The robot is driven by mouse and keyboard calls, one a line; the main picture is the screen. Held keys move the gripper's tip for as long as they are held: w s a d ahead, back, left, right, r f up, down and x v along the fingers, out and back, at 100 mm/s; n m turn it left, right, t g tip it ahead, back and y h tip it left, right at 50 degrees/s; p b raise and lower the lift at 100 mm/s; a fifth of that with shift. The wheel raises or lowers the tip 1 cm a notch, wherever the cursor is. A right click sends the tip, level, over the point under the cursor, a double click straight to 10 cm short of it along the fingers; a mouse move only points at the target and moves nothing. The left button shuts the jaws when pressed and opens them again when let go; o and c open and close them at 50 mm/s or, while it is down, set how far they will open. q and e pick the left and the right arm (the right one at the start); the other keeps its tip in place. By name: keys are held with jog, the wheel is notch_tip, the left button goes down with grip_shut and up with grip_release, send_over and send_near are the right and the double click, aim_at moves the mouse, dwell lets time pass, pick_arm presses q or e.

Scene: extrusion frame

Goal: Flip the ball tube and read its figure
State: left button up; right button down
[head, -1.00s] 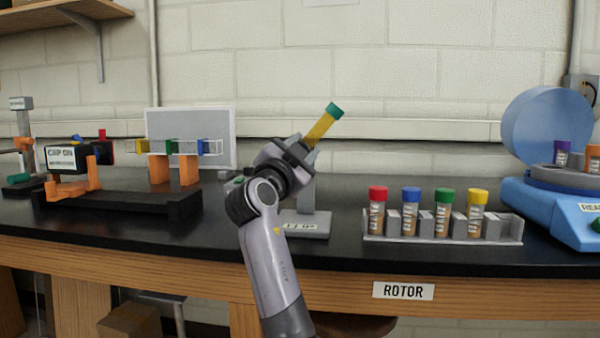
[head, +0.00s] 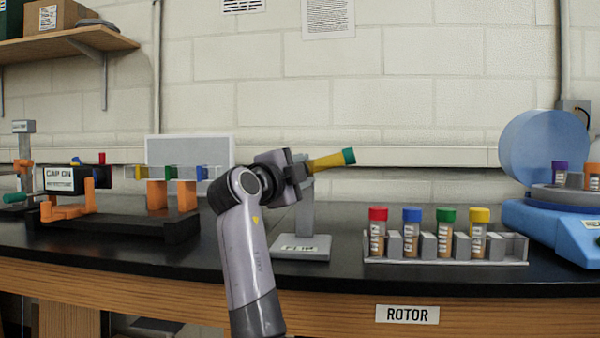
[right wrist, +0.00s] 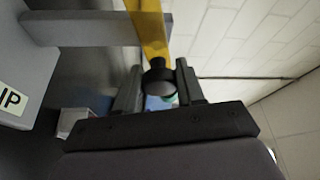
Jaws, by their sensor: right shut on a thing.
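The ball tube (head: 326,162) is yellow with a green cap (head: 348,156) at its right end. In the head view it lies almost level, its capped end slightly higher, at the top of the grey stand marked FLIP (head: 300,247). My right gripper (head: 302,169) is at the tube's left end. In the right wrist view the yellow tube (right wrist: 148,30) runs up from a dark round knob (right wrist: 159,80), and my right gripper (right wrist: 159,86) is shut on this knob. The tube's inside and any figure cannot be made out. My left gripper is not in view.
A rack (head: 445,262) with several colour-capped vials stands right of the stand, above the ROTOR label (head: 407,314). A blue lidded machine (head: 550,222) is at the far right. Orange-and-black fixtures (head: 110,232) fill the left. Bare black bench lies around the stand.

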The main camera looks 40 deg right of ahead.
jog(key=shift+s+d+r, duration=0.1)
jog(key=shift+s, duration=0.1)
jog(key=c, duration=0.8)
grip_release()
jog(key=shift+s, duration=0.1)
jog(key=shift+o, duration=0.2)
jog(key=v, duration=0.7)
jog(key=shift+o, duration=0.2)
